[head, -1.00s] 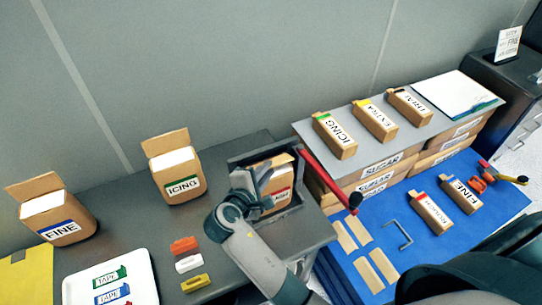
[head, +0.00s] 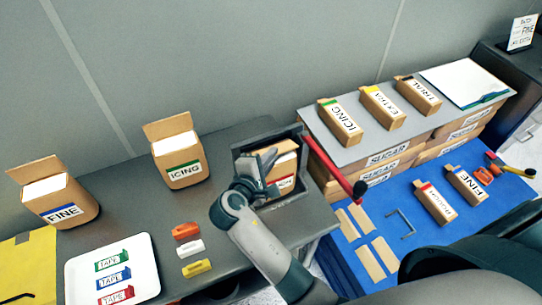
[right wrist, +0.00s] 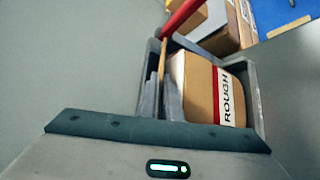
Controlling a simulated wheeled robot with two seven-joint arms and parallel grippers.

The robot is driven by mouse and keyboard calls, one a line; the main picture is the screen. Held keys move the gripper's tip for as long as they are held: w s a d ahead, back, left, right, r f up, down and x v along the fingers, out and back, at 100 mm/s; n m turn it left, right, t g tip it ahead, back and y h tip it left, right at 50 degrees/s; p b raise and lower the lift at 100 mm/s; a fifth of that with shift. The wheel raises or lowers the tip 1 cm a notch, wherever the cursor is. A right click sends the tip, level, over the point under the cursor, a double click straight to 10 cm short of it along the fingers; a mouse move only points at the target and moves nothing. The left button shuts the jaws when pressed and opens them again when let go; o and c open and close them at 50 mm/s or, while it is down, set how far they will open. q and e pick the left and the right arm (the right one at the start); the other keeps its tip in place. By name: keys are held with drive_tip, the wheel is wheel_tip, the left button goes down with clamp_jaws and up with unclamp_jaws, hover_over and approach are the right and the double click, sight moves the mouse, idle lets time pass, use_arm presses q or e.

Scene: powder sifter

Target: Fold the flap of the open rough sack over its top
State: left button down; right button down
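The rough sack (head: 287,165) stands in a grey box-like holder with a red lever. It is brown paper with a red-striped label, and ROUGH reads clearly on it in the right wrist view (right wrist: 204,90). Its brown flap (right wrist: 163,62) stands up as a thin edge at the left side of the sack. My right gripper (head: 254,168) is at this side of the sack, pointing down into the holder. In the right wrist view its two fingers (right wrist: 161,98) lie close together with the flap between them. The gripper partly hides the sack top. My left gripper is out of view.
The grey holder (right wrist: 251,95) has walls close around the sack, and the red lever (head: 333,165) rises at its right. Icing (head: 179,152) and fine (head: 56,196) sacks stand open to the left. Orange, white and yellow clips (head: 190,247) and a white tray (head: 147,275) lie in front.

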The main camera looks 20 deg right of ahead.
drive_tip(key=shift+s+f+t+b, duration=0.15)
drive_tip(key=shift+f+t+b, duration=0.15)
drive_tip(key=shift+f+b, duration=0.15)
drive_tip(key=shift+r, duration=0.15)
drive_tip(key=c, duration=2.3)
unclamp_jaws()
drive_tip(key=shift+o, duration=0.2)
